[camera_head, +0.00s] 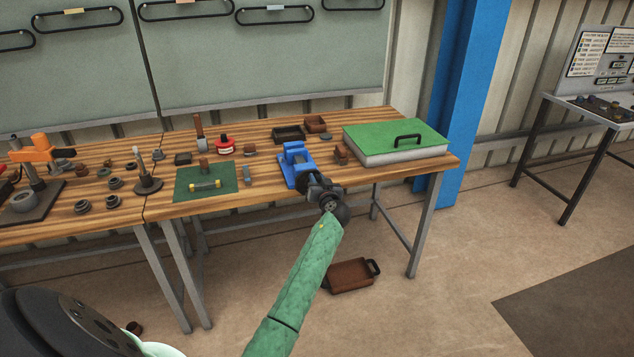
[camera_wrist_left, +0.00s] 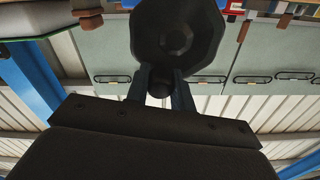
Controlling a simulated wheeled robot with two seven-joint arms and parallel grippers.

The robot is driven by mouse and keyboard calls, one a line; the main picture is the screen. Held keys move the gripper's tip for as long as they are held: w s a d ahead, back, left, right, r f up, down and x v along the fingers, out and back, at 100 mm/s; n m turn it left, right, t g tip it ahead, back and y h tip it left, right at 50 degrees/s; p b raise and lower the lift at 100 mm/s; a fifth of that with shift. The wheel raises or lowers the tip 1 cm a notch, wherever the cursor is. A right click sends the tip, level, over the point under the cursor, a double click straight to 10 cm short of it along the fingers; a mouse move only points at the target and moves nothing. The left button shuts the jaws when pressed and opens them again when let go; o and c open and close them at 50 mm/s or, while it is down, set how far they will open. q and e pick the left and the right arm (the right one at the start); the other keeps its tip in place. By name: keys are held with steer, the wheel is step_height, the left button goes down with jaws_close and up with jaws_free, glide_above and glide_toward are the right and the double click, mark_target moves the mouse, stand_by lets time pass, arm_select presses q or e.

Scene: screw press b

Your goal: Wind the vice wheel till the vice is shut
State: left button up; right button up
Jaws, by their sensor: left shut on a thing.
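The blue vice (camera_head: 294,160) stands near the front edge of the wooden workbench (camera_head: 262,196). My left arm, in a green sleeve, reaches up to it from below. My left gripper (camera_head: 312,183) is at the vice's front end and hides most of the wheel there. In the left wrist view the dark vice wheel (camera_wrist_left: 180,25) is close in front of the left gripper (camera_wrist_left: 161,88). Its two fingers are shut on a dark round knob of the wheel. The gap between the vice jaws is too small to judge. My right gripper does not show.
A green-topped case (camera_head: 395,139) stands right of the vice, and a green mat (camera_head: 222,188) lies to the left. A brown tray (camera_head: 350,277) lies on the floor. A blue post (camera_head: 458,90) rises behind the bench's right end.

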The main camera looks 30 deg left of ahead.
arm_select(q)
steer(key=m, duration=0.1)
steer(key=m+b, duration=0.1)
steer(key=w+f+m+b, duration=0.1)
steer(key=m, duration=0.1)
steer(key=shift+d, duration=0.4)
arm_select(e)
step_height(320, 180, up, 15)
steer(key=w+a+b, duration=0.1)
arm_select(q)
step_height(320, 180, down, 6)
steer(key=m+p, duration=0.5)
steer(key=m, duration=1.5)
steer(key=shift+s+a+m+p, duration=0.3)
steer(key=shift+s+m, duration=0.1)
steer(key=shift+s, duration=0.05)
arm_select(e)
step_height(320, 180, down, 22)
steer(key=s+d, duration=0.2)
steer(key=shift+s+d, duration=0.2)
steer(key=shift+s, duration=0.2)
arm_select(q)
steer(key=shift+f, duration=0.1)
steer(key=o, duration=1)
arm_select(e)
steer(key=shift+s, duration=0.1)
